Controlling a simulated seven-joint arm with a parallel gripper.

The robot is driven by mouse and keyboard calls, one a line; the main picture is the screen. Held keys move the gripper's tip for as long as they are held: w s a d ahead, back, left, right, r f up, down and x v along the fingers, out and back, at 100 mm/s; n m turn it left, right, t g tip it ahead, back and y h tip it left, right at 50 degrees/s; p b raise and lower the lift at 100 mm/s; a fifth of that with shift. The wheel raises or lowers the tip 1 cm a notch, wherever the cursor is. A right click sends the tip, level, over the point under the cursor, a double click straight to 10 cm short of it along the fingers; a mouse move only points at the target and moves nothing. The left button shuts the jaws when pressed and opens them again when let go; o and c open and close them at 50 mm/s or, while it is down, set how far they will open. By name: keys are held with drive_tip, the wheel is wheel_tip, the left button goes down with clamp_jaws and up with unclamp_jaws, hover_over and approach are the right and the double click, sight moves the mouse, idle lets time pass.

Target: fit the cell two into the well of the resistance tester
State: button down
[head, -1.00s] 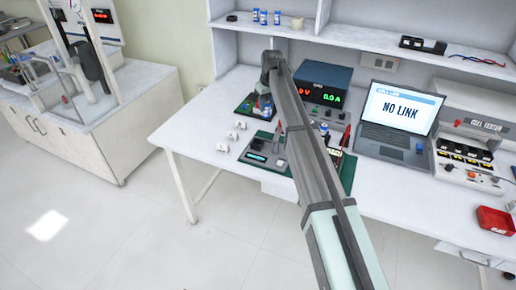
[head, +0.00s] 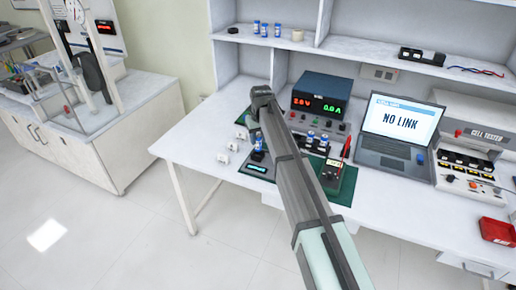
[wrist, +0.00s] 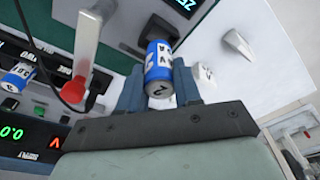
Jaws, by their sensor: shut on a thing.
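Cell two (wrist: 158,58), a blue and white cylinder with a 2 on its near end, is between the fingers of my gripper (wrist: 157,82) in the wrist view. My gripper is shut on it. In the head view the cell (head: 258,143) shows just left of my arm, close to the grey unit with a lit cyan display (head: 258,168), which looks like the resistance tester. Part of this unit (wrist: 160,32) shows beyond the cell in the wrist view. Its well is hidden, and I cannot tell whether the cell touches the unit.
White blocks (head: 222,158) stand left of the green mat (head: 345,190). A meter with a red part (head: 332,170) and other blue cells (head: 323,139) are right of my arm. The power supply (head: 318,100) and laptop (head: 396,120) stand behind. The table front left is clear.

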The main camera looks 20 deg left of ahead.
sight(258, 147)
drive_tip(key=shift+f, duration=2.35)
drive_tip(key=shift+f, duration=0.15)
drive_tip(key=c, duration=0.8)
unclamp_jaws()
drive_tip(key=r, duration=0.4)
drive_tip(key=s+d+r, duration=0.1)
drive_tip(key=r, duration=0.7)
drive_tip(key=shift+s+d, duration=0.15)
